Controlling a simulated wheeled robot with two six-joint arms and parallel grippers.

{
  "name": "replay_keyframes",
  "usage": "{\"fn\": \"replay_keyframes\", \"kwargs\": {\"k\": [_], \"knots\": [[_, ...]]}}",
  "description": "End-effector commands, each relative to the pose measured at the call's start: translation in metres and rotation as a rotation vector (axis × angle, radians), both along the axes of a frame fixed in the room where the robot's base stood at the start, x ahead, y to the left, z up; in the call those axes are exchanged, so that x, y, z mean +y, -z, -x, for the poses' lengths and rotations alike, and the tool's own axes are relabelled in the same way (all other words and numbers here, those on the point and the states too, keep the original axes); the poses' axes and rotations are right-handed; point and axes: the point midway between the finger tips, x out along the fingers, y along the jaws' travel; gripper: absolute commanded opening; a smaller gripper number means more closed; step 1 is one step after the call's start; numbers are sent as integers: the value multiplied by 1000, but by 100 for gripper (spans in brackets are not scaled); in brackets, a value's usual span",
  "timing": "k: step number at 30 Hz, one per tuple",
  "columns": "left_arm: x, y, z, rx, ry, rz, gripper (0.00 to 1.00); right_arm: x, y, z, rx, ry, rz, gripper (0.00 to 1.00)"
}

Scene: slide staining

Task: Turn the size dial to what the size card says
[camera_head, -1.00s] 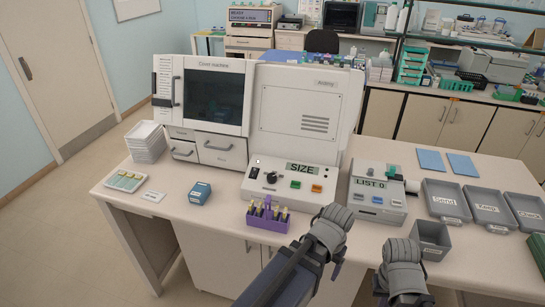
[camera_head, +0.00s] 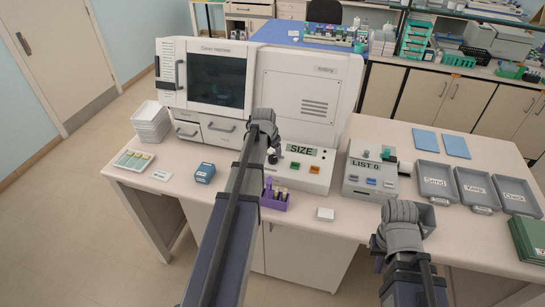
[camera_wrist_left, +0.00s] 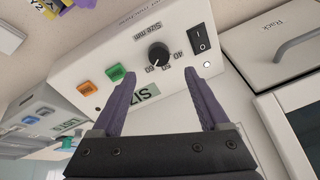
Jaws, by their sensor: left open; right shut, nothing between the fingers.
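The "SIZE" display (camera_head: 303,150) is right of the dial. A small white card (camera_head: 161,175) lies front left, its writing unreadable.
Green (camera_wrist_left: 116,73) and orange (camera_wrist_left: 86,88) buttons and a black rocker switch (camera_wrist_left: 199,37) flank the dial. A purple rack (camera_head: 274,200) of tubes stands in front of the panel. A "LIST 0" device (camera_head: 366,172) and grey trays (camera_head: 436,182) are to the right.

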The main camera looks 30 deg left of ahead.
Motion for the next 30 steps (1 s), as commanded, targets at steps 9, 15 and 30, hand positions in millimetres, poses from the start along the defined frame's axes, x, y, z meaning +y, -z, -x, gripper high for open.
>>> {"fn": "replay_keyframes", "kwargs": {"k": [9,15,30], "knots": [[0,15,-5,1,0,1,78,0,15,0,0,-2,1,0],[3,38,-15,1,1,2,78,0,38,0,0,-7,1,0],[8,71,-31,1,1,2,78,0,71,0,1,-16,2,0]]}}
